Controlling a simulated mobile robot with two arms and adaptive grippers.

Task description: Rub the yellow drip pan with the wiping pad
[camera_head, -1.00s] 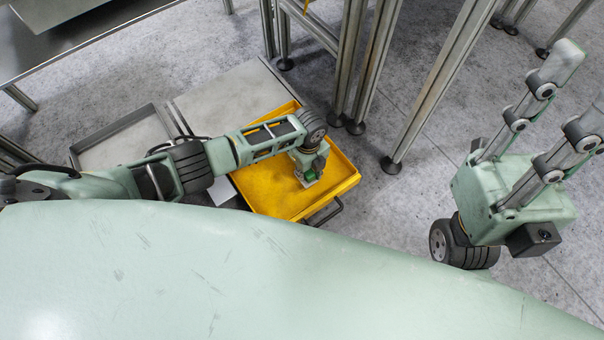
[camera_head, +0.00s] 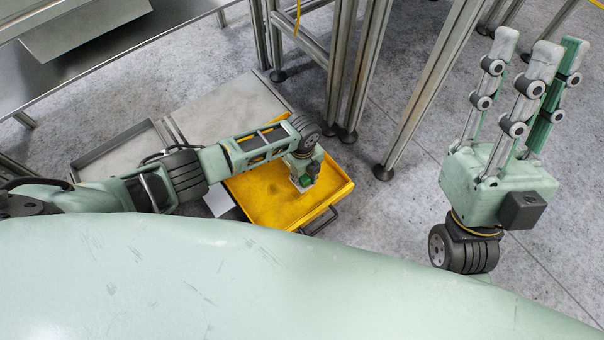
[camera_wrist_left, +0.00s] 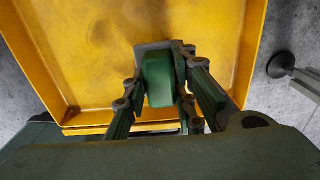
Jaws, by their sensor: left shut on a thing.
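The yellow drip pan (camera_head: 262,198) is a shallow tray low down near the centre of the head view, with brownish smudges on its floor. My left gripper (camera_head: 304,174) points down into it, near its right side. In the left wrist view my left gripper (camera_wrist_left: 160,92) is shut on the green grip of the wiping pad (camera_wrist_left: 158,78). The pad's grey base is over the pan floor (camera_wrist_left: 75,50) and appears to rest on it; the contact edge is partly hidden. My right gripper (camera_head: 535,65) is empty, its fingers pointing up and apart, away from the pan.
A grey tray (camera_head: 118,148) and a flat grey panel (camera_head: 225,112) lie behind and left of the pan. Metal frame legs (camera_head: 345,75) stand close behind the pan. A dark handle (camera_head: 322,222) sticks out at its front. Speckled floor is open to the right.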

